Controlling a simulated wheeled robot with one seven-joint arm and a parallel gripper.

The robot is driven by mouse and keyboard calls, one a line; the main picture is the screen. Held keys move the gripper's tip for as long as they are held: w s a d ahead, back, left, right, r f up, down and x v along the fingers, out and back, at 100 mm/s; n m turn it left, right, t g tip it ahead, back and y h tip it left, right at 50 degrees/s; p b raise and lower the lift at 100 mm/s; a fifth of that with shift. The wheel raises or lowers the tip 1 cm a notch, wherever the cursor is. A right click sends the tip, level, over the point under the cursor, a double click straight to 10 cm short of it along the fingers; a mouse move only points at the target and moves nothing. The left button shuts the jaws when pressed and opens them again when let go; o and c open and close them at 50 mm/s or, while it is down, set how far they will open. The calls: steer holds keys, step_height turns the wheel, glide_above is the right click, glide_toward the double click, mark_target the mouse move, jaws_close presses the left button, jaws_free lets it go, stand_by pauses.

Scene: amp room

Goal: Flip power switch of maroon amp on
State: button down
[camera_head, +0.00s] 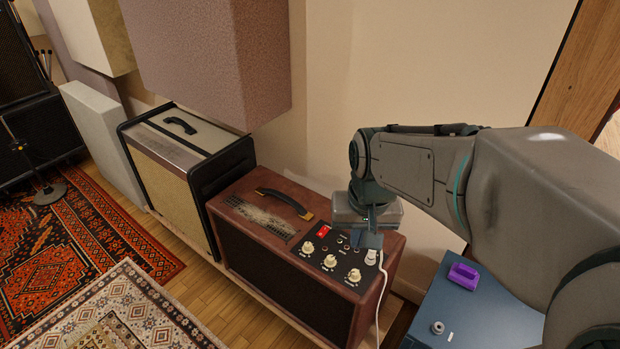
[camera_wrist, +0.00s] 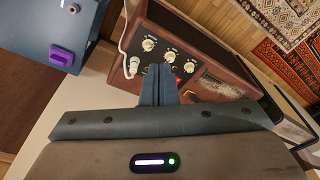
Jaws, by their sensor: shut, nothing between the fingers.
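The maroon amp (camera_head: 232,205) stands with its dark control panel facing up in the head view; it also shows in the wrist view (camera_wrist: 225,60). Its red power switch (camera_head: 323,231) sits near the panel's back edge, beside several cream knobs. In the wrist view the red switch (camera_wrist: 179,80) shows just right of my fingertips, partly hidden by them. My gripper (camera_head: 368,242) is shut and empty, pointing down over the panel's right part, near the white cable plug (camera_head: 371,257). My fingers also show in the wrist view (camera_wrist: 158,72). I cannot tell the switch's position or whether I touch the panel.
A black and cream amp (camera_head: 190,145) stands left of the maroon one. A blue cabinet (camera_head: 480,310) with a purple object (camera_head: 463,274) is at the right. A wall panel (camera_head: 210,60) hangs above the amps. Rugs (camera_head: 65,245) cover the floor in front.

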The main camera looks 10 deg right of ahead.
steer(key=w+f+m+b, duration=0.3)
steer(key=w+f+m, duration=0.1)
steer(key=w, duration=1)
steer(key=m+h+b, duration=0.1)
steer(key=m+b, duration=0.2)
glide_above(325, 228)
steer(key=s+a, duration=0.1)
step_height(325, 228, down, 8)
steer(key=shift+s+f+g, duration=0.2)
steer(key=shift+g, duration=0.1)
steer(key=f+b, duration=0.1)
steer(key=f, duration=0.3)
steer(key=f+b, duration=0.2)
steer(key=f, duration=0.3)
steer(key=w+d+f+b, duration=0.1)
steer(key=f, duration=0.4)
steer(key=shift+w, duration=0.1)
